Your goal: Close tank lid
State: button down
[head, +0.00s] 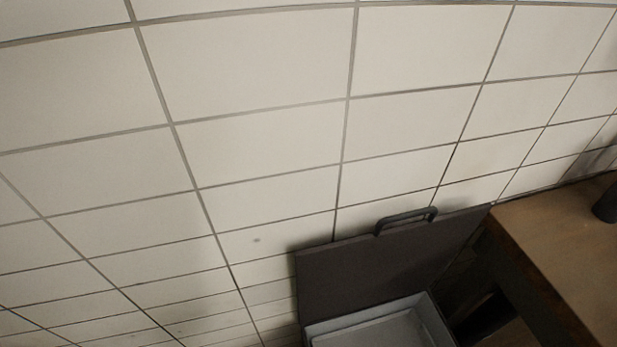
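The tank (316,334) stands at the bottom of the head view, right of the middle. Only its pale grey rim and part of its inside show; the frame's edge cuts off the rest. Its dark flat lid (370,268) is open and stands raised behind the tank, close to the tiled floor or wall surface. A dark bar handle (405,219) sits on the lid's upper edge. My gripper is not in view.
A wooden table (560,240) stands to the right of the tank, with a dark object (606,204) on it at the frame's edge. Dark shapes lie in shadow under the table. Pale tiles (250,70) fill the rest, with nothing in front of them on the left.

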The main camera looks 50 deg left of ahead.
aim_at(334, 279)
jog(key=i+j+u, duration=0.1)
jog(key=u, duration=0.3)
jog(key=i+j+u, duration=0.15)
jog(key=u, duration=0.25)
jog(key=j, duration=0.1)
